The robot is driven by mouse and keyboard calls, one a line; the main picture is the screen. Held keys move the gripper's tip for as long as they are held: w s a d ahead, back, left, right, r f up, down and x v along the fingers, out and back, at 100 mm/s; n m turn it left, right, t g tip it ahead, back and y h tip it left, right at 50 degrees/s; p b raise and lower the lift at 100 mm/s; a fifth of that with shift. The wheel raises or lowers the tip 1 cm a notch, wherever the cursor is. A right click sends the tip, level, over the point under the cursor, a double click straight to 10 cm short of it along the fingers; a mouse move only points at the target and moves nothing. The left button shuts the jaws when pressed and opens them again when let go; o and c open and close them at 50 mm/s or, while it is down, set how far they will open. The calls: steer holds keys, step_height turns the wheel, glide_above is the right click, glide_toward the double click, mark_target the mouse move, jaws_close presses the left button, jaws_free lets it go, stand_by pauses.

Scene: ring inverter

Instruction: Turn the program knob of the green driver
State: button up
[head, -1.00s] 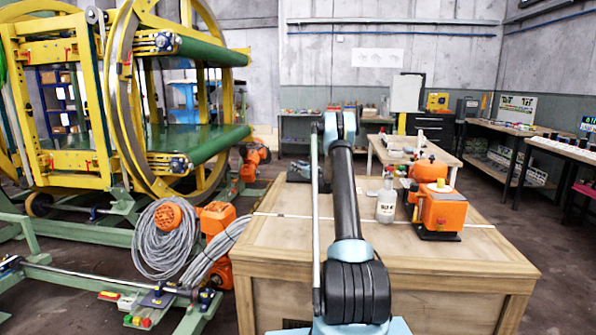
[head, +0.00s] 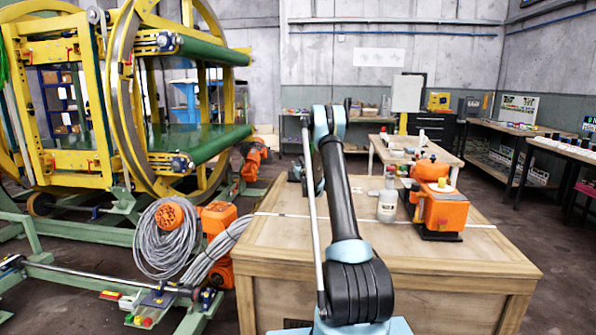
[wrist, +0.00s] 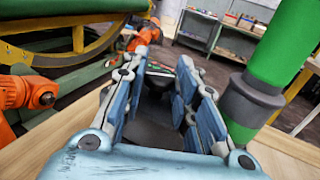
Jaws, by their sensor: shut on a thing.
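In the wrist view the two pale blue fingers of my gripper (wrist: 155,85) run forward on either side of a dark thing (wrist: 152,125), and are shut on it. Small red and green marks (wrist: 187,66) show at its far end. A bright green upright cylinder (wrist: 284,45) with a grey collar (wrist: 250,100) stands just outside the right finger. It may be the green driver; I cannot make out a program knob. In the head view my arm hides most of my gripper, and no green driver can be made out there.
A wooden crate (head: 390,275) fills the front. On it stand a white bottle (head: 387,200) and an orange machine (head: 441,210) at right. The yellow ring inverter (head: 125,90) and coiled grey cables (head: 165,245) are at left. The crate's front right top is clear.

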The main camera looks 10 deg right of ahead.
steer(key=shift+d, duration=0.1)
steer(key=o, duration=0.7)
steer(key=s, duration=0.4)
steer(key=s+d, duration=0.1)
steer(key=s, duration=0.7)
steer(key=shift+d, duration=0.25)
steer(key=shift+w, duration=0.1)
